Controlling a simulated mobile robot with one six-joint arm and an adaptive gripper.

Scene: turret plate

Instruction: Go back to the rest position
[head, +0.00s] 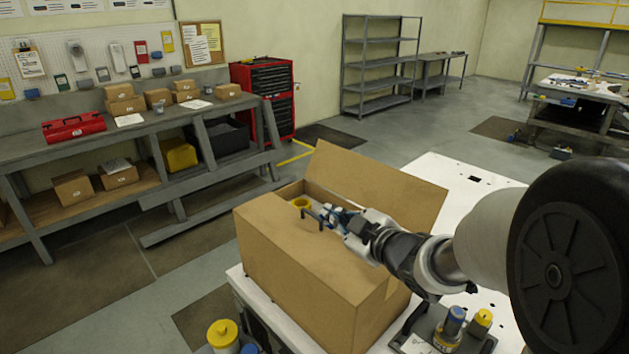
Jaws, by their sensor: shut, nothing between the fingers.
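My gripper (322,217) is above the cardboard box (318,262), near its open gap, with the fingers pointing left. It is shut and holds nothing. The box stands on a white table (439,178); one flap is raised behind the gripper.
A holder with blue (455,318) and yellow-topped (481,322) cylinders sits at the table's front, under my arm. A yellow-capped container (223,334) stands at the bottom. A workbench (150,125) is at left, a red tool cabinet (264,92) behind. The floor between is clear.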

